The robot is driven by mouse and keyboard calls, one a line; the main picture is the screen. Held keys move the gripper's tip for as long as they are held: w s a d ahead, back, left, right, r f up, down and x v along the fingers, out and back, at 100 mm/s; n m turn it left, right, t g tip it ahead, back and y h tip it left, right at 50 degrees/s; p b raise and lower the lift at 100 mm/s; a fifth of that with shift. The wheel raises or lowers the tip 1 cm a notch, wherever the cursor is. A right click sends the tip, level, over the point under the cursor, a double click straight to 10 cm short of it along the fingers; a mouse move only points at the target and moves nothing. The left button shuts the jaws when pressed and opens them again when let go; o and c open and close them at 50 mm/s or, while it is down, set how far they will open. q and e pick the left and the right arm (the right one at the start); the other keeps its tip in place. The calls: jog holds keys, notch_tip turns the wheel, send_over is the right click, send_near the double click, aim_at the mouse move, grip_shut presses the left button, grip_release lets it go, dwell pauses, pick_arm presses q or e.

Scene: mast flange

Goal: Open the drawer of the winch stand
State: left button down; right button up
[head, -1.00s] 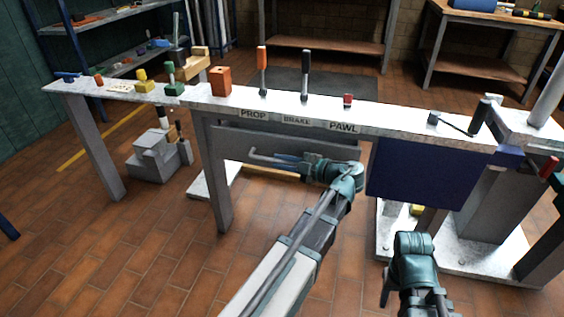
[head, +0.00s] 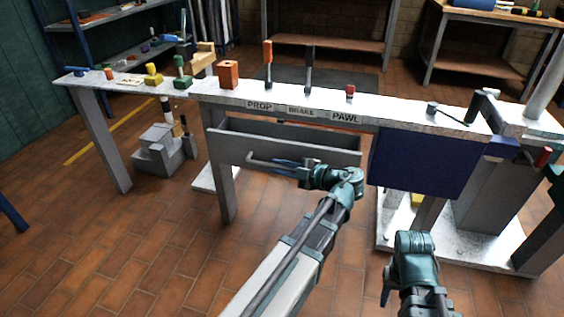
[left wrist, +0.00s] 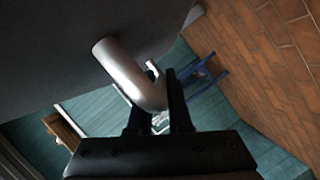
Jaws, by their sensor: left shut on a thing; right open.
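The grey drawer (head: 240,146) of the winch stand (head: 215,98) hangs under the bench top, below the PROP, BRAKE and PAWL labels. It stands partly pulled out, and a dark gap shows above its front. Its bent bar handle (head: 262,159) is on the drawer front and shows as a grey rod in the left wrist view (left wrist: 128,72). My left gripper (head: 292,166) is shut on the handle; in the left wrist view its dark fingers (left wrist: 160,112) are around the rod's end. My right gripper (head: 388,292) is low at the right, apart from the stand, its fingers mostly hidden.
On the bench top stand an orange-handled lever (head: 268,62), a black-handled lever (head: 309,70), a red knob (head: 350,91) and an orange block (head: 228,74). A dark blue panel (head: 420,160) hangs right of the drawer. The tiled floor in front is clear.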

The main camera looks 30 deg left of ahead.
pick_arm(q)
jog(key=shift+s+d, duration=0.25)
jog(key=shift+s, duration=0.7)
jog(key=c, duration=0.8)
grip_release()
jog(key=shift+c, duration=0.2)
pick_arm(e)
jog(key=shift+d, duration=0.1)
